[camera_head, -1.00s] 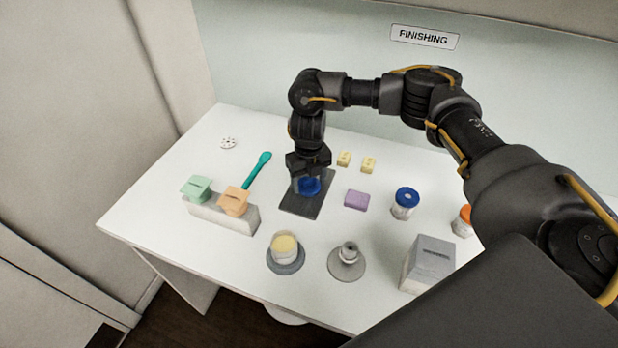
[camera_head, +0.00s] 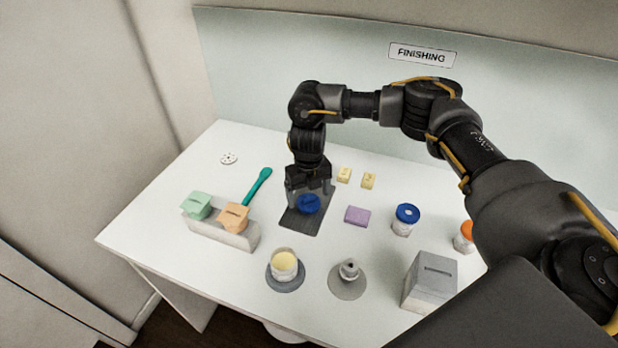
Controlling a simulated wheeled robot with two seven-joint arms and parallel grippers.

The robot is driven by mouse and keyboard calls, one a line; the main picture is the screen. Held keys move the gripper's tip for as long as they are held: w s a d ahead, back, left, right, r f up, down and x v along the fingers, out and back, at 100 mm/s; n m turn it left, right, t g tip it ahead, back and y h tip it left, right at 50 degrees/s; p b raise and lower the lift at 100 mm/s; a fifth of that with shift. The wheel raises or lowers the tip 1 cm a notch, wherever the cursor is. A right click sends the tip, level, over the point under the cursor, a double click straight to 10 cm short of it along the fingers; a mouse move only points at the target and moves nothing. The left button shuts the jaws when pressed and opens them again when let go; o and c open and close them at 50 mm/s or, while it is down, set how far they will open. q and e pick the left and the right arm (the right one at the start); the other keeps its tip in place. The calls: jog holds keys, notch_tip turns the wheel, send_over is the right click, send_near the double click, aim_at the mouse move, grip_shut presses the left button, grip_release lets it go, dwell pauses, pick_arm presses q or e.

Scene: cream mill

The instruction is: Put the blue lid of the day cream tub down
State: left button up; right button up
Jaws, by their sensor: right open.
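The blue lid (camera_head: 308,204) lies on the dark grey mat (camera_head: 298,223) near the middle of the table. My right gripper (camera_head: 309,190) is open just above and around the far side of the lid, pointing down. The fingers hide part of the mat; whether they touch the lid I cannot tell. An open tub (camera_head: 284,261) with pale yellow cream stands on a round grey base at the front. My left gripper is not in view.
A blue-lidded jar (camera_head: 405,221), an orange-lidded jar (camera_head: 464,238) and a grey box (camera_head: 430,281) stand at the right. A purple block (camera_head: 357,215) lies right of the mat. A holder (camera_head: 222,231) with green and orange pieces and a teal spatula (camera_head: 258,185) are at the left.

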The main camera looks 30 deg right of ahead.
notch_tip(320, 180, up, 11)
jog(key=b, duration=0.1)
jog(key=shift+f, duration=0.1)
dwell(0.5)
